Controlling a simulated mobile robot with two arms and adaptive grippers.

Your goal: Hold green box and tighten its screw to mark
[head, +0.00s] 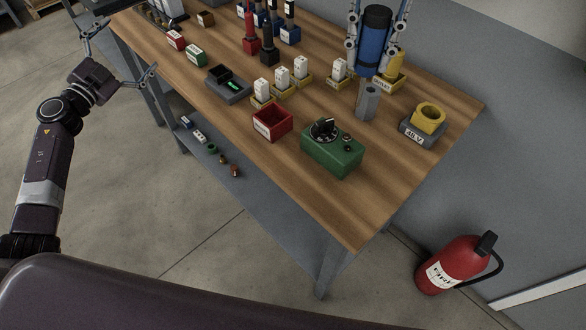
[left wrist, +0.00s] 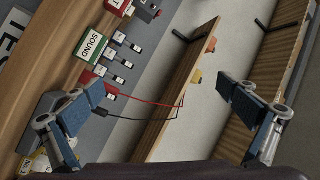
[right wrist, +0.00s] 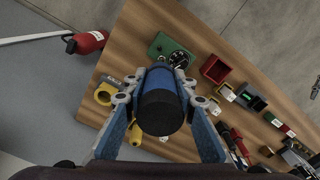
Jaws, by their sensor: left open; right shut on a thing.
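The green box (head: 333,157) stands upright on the wooden table's near right part, with a black dial (head: 323,128) and a smaller round fitting (head: 347,142) on top. It also shows in the right wrist view (right wrist: 160,46). I cannot make out its screw or mark clearly. My right gripper (head: 378,45) is shut on a blue cylinder with black ends (head: 375,52), held beyond the box. The cylinder fills the space between the fingers in the right wrist view (right wrist: 160,100). My left gripper (head: 126,50) is open and empty by the table's left edge, far from the box.
A red open bin (head: 272,123) sits left of the green box. White blocks in yellow holders (head: 300,69) are further back. The table's near right corner is clear.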

